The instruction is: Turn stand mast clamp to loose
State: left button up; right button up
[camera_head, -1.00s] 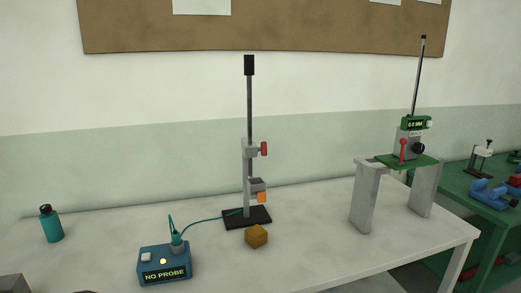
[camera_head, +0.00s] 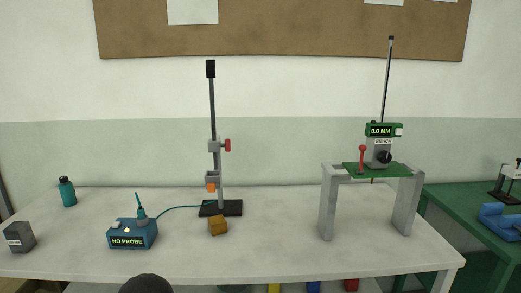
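The stand (camera_head: 213,110) is a dark upright mast on a black base (camera_head: 221,208), standing on the white table. Lower down is a second grey holder (camera_head: 212,176) with an orange part (camera_head: 211,187). I cannot tell from the knob whether the clamp is tight or loose. Neither of my grippers shows. A dark rounded shape at the bottom edge is unclear.
A blue box (camera_head: 133,234) reading "NO PROBE" is cabled toward the stand. A brown block (camera_head: 217,225) sits before the base. A green gauge platform (camera_head: 378,169) on grey legs stands right. A teal bottle (camera_head: 67,191) and a grey block (camera_head: 19,237) are left.

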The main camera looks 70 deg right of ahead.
aim_at(227, 145)
jog(key=z, duration=0.05)
jog(key=k, duration=0.55)
jog(key=u, duration=1.7)
jog(key=i, duration=0.1)
jog(key=z, duration=3.5)
jog(key=i, duration=0.5)
jog(key=z, duration=0.1)
jog(key=i, duration=0.55)
jog(key=u, duration=0.2)
jog(key=k, duration=0.95)
jog(key=z, duration=0.2)
jog(key=i, duration=0.9)
jog(key=u, duration=0.1)
